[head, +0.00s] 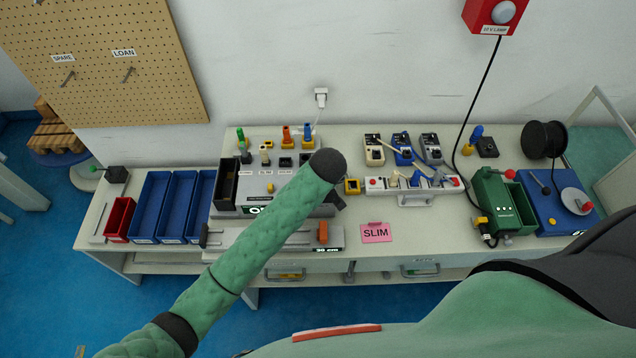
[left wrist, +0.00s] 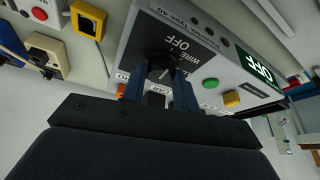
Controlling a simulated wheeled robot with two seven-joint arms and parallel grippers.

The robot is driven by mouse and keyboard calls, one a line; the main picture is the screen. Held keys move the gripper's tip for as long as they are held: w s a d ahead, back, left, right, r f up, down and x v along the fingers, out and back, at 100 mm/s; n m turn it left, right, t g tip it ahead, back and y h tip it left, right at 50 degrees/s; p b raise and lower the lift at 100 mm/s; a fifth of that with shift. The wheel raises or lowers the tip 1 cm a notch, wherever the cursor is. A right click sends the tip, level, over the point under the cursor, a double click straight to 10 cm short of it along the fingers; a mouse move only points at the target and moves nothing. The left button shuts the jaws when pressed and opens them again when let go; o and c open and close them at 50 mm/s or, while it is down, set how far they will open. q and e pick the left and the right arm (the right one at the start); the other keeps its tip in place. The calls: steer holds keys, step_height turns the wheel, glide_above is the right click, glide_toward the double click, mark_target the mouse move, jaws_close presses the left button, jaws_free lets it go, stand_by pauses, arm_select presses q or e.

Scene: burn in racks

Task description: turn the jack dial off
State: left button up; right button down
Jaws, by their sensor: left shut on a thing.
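The jack dial (left wrist: 158,62) is a black knob on the front of a grey box (left wrist: 130,45) in the left wrist view. The words OFF and WIRE are printed beside it. A short pale mark shows on the knob. My left gripper (left wrist: 160,82) has its two blue fingers on either side of the knob, shut on it. My right gripper is not in view.
A green button (left wrist: 210,83) and yellow button (left wrist: 231,99) are near the dial. On the bench, blue bins (head: 152,205) stand left, a pink SLIM card (head: 376,233) lies in front, and a power strip (head: 412,187) and green unit (head: 500,205) stand right.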

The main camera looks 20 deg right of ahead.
arm_select(q)
steer(key=o, duration=1)
steer(key=shift+r, duration=0.1)
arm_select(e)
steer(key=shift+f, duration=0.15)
arm_select(q)
steer(key=shift+s+r+b, duration=0.15)
steer(key=shift+r+b, duration=0.1)
steer(key=shift+b, duration=0.1)
steer(key=shift+b+v, duration=0.65)
steer(key=shift+v, duration=0.6)
steer(key=b+v, duration=0.1)
steer(key=v, duration=0.2)
steer(key=shift+r, duration=0.2)
steer(key=shift+s+r, duration=0.25)
steer(key=shift+r, duration=0.3)
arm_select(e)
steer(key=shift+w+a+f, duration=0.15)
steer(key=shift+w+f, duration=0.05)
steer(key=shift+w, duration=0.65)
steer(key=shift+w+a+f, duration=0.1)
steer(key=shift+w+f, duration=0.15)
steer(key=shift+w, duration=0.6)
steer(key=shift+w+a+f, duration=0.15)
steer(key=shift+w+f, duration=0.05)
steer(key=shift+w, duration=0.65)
